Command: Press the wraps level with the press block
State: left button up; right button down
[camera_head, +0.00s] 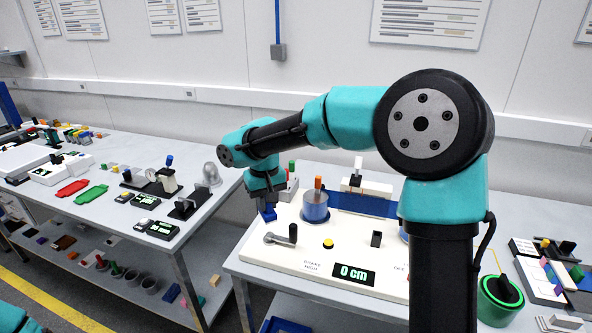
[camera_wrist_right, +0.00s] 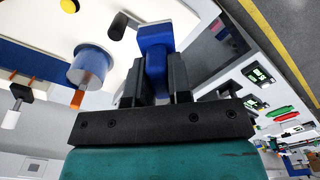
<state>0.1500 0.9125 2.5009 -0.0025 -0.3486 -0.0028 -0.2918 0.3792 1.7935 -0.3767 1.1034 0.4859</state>
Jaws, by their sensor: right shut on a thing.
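My right gripper (camera_head: 268,208) is shut on a blue block (camera_head: 268,214), likely the press block, held near the left rim of the white panel (camera_head: 300,263). In the right wrist view the block (camera_wrist_right: 154,42) stands between the fingers of the gripper (camera_wrist_right: 154,80). A translucent blue cylinder (camera_head: 315,211) with an orange-brown stick (camera_head: 318,184) stands on the panel, right of the gripper and apart from it. It also shows in the wrist view (camera_wrist_right: 90,66). Another blue round piece (camera_head: 403,234) is mostly hidden behind my arm. I cannot tell which parts are the wraps. My left gripper is out of view.
The panel carries a black-knobbed lever (camera_head: 283,238), a yellow button (camera_head: 328,244), a black block (camera_head: 376,239) and a display (camera_head: 354,274) reading 0 cm. A blue strip (camera_head: 362,203) lies behind. A green-rimmed pot (camera_head: 500,294) stands right. The left bench (camera_head: 130,185) holds several small devices.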

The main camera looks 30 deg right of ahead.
dwell(0.4)
jog(key=shift+w+d+n, duration=0.5)
jog(key=shift+d, duration=0.05)
jog(key=w+d+n, duration=0.4)
jog(key=d+n, duration=0.4)
jog(key=d, duration=0.1)
jog(key=w+d+f+n, duration=0.1)
jog(key=w+d+n, duration=0.4)
jog(key=d+n, duration=0.4)
jog(key=shift+w+d+f, duration=0.15)
jog(key=shift+w+d, duration=0.05)
jog(key=shift+d, duration=0.45)
jog(key=shift+f, duration=3)
jog(key=shift+f, duration=0.6)
